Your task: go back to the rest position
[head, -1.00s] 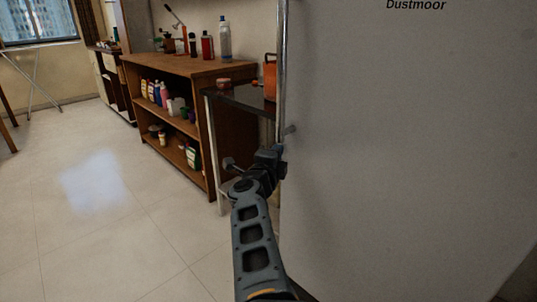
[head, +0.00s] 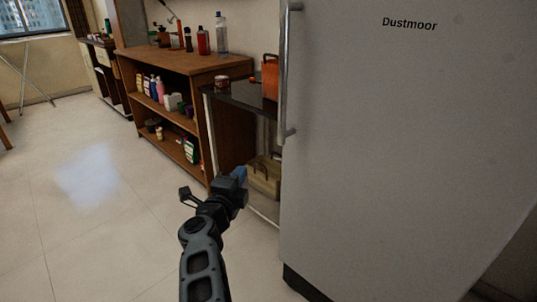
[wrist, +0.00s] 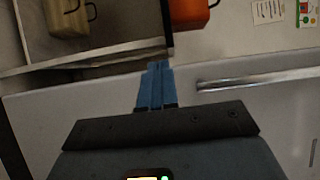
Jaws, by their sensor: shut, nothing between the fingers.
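My gripper (head: 238,176) is in front of the dark side table in the head view, with bare floor below it. In the wrist view its blue fingers (wrist: 155,88) are together with nothing between them. The fridge (head: 400,150), marked "Dustmoor", stands just to the right of my gripper, apart from it in the head view. Its vertical handle (head: 285,75) is along its left edge and also shows in the wrist view (wrist: 245,80).
A dark-topped side table (head: 240,97) bears a small pot (head: 221,83) and an orange container (head: 270,78). A tan box (head: 264,176) sits on its lower shelf. A wooden shelf unit (head: 185,62) holds several bottles. Open tiled floor (head: 90,210) lies to the left.

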